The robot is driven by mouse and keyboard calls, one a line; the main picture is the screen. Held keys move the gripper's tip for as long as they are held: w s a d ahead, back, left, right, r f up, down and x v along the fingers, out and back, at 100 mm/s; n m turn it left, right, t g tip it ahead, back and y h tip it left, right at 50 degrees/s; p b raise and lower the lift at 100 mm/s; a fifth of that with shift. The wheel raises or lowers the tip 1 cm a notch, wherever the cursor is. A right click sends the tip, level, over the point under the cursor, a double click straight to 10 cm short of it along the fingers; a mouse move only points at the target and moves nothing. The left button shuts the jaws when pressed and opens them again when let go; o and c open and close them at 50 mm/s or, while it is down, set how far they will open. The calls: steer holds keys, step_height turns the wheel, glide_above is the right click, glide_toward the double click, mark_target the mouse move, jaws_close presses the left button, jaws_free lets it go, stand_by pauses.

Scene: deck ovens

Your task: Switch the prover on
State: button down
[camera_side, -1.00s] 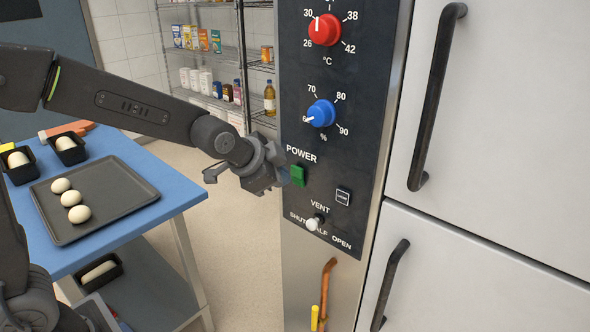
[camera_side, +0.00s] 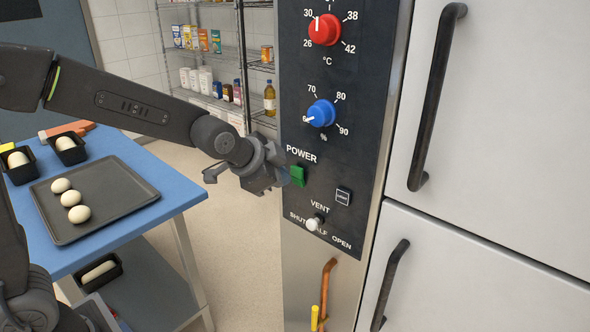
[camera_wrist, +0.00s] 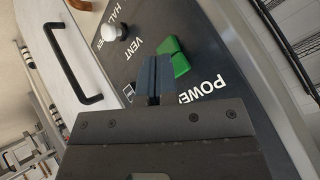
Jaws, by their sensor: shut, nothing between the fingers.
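The prover's dark control panel (camera_side: 355,90) stands at the middle of the side view. Its green POWER switch (camera_side: 297,176) sits under the word POWER and is not visibly lit. My gripper (camera_side: 284,178) is shut and empty, with its fingertips close to the left of the switch. In the wrist view the shut fingers (camera_wrist: 154,76) point at the panel, and the green switch (camera_wrist: 174,57) shows just beyond and to the right of them as a two-part rocker. I cannot tell whether the fingertips touch it.
A red knob (camera_side: 325,30), a blue knob (camera_side: 321,113), a small black switch (camera_side: 343,196) and a white vent knob (camera_side: 314,223) share the panel. A blue table (camera_side: 185,190) with a dark tray (camera_side: 130,199) of dough balls stands left. Door handles (camera_side: 436,95) project at right.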

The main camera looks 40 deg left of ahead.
steer(key=shift+w, duration=0.1)
stand_by(0.6)
steer(key=shift+w, duration=0.3)
steer(key=shift+w, duration=0.4)
stand_by(0.5)
steer(key=shift+s, duration=0.15)
steer(key=shift+s, duration=0.7)
steer(key=s, duration=0.5)
stand_by(0.5)
